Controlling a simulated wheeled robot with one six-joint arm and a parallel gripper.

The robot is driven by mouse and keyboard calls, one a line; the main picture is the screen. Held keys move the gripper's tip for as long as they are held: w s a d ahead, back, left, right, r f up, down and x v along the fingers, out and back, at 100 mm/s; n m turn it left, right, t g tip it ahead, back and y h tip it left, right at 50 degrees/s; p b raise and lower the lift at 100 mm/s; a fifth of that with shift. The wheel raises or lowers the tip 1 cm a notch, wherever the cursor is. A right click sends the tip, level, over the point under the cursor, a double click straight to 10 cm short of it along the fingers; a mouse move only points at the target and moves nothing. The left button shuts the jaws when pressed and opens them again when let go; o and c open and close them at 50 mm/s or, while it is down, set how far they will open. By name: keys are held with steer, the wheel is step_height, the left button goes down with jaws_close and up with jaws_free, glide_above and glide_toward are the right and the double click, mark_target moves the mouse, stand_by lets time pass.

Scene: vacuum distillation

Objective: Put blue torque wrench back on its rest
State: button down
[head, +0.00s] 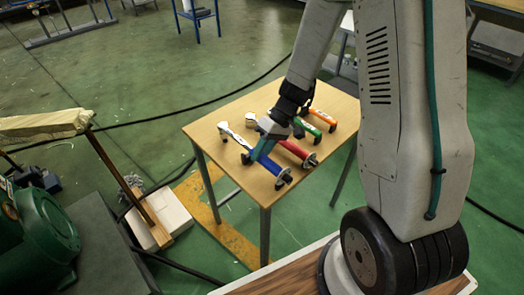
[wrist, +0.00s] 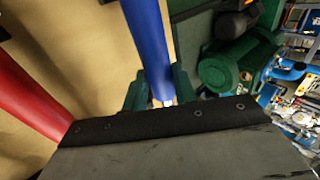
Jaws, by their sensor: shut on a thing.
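The blue torque wrench (head: 268,163) lies slantwise near the front of the small wooden table (head: 225,172), its metal shaft running up to the left and its blue handle down to the right. My gripper (head: 264,146) reaches down over it from above and is shut on it. In the wrist view the blue handle (wrist: 148,40) runs between the two dark green fingers (wrist: 160,90). Small dark supports show near the handle's lower end; I cannot tell whether the wrench touches them or hangs just above.
A red-handled wrench (head: 296,151) lies close beside the blue one, also in the wrist view (wrist: 28,95). Green-handled (head: 309,127) and orange-handled (head: 322,117) wrenches lie further back. A green machine (head: 40,225) and a white block (head: 162,215) stand left of the table.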

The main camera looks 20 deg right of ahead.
steer(key=shift+f, duration=1.25)
steer(key=c, duration=1)
jaws_free()
steer(key=shift+c, duration=0.2)
steer(key=v, duration=0.8)
steer(key=s+a+r+m+t+h, duration=0.1)
steer(key=s+r+m+t+h, duration=0.2)
steer(key=s+r, duration=1.9)
steer(key=h, duration=0.4)
steer(key=shift+s+a, duration=0.3)
steer(key=shift+s, duration=0.1)
